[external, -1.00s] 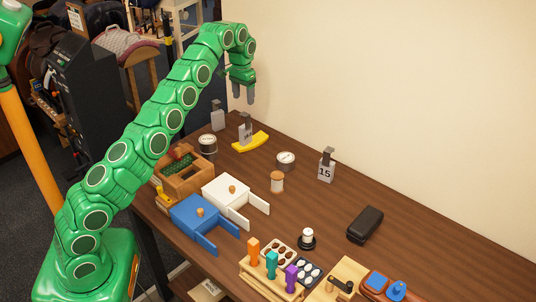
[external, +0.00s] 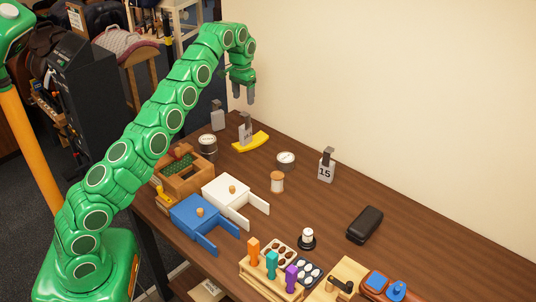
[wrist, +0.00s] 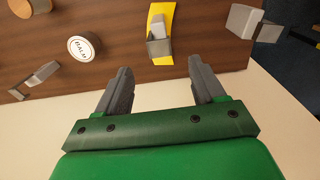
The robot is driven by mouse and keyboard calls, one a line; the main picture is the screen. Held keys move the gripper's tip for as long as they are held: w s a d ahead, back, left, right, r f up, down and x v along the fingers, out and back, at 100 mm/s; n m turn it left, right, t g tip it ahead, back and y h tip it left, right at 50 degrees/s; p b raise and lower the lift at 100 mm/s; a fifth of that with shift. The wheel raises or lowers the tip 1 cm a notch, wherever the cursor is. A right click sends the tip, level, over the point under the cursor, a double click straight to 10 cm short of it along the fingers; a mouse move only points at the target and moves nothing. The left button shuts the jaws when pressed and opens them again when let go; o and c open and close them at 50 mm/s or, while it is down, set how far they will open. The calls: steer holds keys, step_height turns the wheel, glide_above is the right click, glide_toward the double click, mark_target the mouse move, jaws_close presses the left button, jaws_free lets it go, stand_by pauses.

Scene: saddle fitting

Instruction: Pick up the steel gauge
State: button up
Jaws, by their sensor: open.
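Three grey, steel-topped upright blocks stand on the table, and I cannot tell for certain which is the steel gauge. One stands against the yellow curved piece (external: 256,141); this middle block (external: 243,131) also shows in the wrist view (wrist: 158,46), between and beyond my fingers. Another block (external: 218,117) stands at the back left and shows at the wrist view's upper right (wrist: 242,21). The third block (external: 326,170), marked 15, is farther right. My gripper (external: 243,97) is open and empty above the table, pointing down, apart from all the blocks.
A balm tin (wrist: 84,47) lies beside the yellow piece; another round tin (external: 207,142) stands near a wooden box (external: 185,182). A thread spool (external: 277,182), white box (external: 222,195) and blue box (external: 193,215) with open drawers are nearer. A black case (external: 365,225) lies right. The wall is close behind.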

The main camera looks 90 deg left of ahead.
steer(key=shift+c, duration=0.6)
